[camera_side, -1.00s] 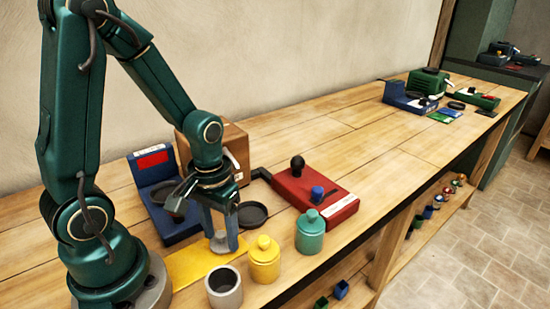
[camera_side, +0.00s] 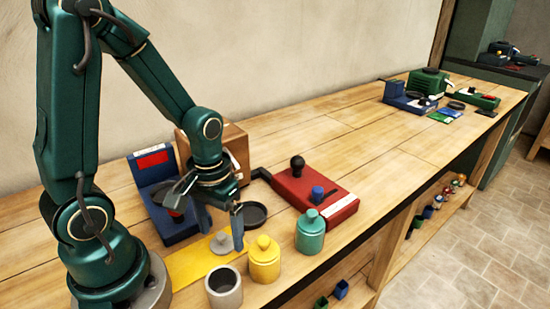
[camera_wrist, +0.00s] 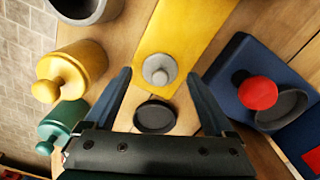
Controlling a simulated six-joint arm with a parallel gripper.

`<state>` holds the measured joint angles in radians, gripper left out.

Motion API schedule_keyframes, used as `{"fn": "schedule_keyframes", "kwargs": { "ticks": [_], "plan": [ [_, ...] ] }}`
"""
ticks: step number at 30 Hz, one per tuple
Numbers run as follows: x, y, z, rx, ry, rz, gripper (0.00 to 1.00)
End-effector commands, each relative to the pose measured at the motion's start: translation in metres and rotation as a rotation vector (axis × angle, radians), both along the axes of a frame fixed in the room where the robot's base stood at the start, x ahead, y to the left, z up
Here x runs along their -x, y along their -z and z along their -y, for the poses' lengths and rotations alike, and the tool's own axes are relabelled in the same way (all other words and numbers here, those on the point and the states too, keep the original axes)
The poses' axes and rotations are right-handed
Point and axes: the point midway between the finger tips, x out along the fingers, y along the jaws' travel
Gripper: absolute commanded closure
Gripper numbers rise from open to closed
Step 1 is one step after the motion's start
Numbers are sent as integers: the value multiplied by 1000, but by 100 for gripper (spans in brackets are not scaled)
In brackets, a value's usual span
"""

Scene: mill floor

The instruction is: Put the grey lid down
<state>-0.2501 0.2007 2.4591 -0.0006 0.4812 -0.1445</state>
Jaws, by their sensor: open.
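The grey lid (camera_side: 222,243), a disc with a round knob, lies on the yellow mat (camera_side: 196,262). In the wrist view the lid (camera_wrist: 158,70) sits near the mat's end, knob towards the camera. My gripper (camera_side: 222,226) is open and empty above the lid, its fingers spread apart on either side of it; in the wrist view the fingers (camera_wrist: 162,85) frame the lid without touching it. The grey pot (camera_side: 224,289) stands lidless at the front edge of the bench, its open top showing.
A yellow lidded jar (camera_side: 264,262) and a teal lidded jar (camera_side: 310,234) stand right of the mat. A black round dish (camera_side: 252,215), a red box (camera_side: 318,193) and a blue device (camera_side: 160,205) are close behind.

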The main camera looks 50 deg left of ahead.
Motion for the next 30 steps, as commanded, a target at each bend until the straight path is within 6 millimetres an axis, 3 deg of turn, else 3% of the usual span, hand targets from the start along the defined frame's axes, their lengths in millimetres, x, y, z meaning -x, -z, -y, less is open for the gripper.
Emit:
{"fn": "schedule_keyframes", "kwargs": {
  "ticks": [18,26,30],
  "plan": [
    [-1,-98,0,-1,0,6,11],
    [2,-115,3,-6,20,25,11],
    [7,-124,15,-32,111,137,11]
  ]
}}
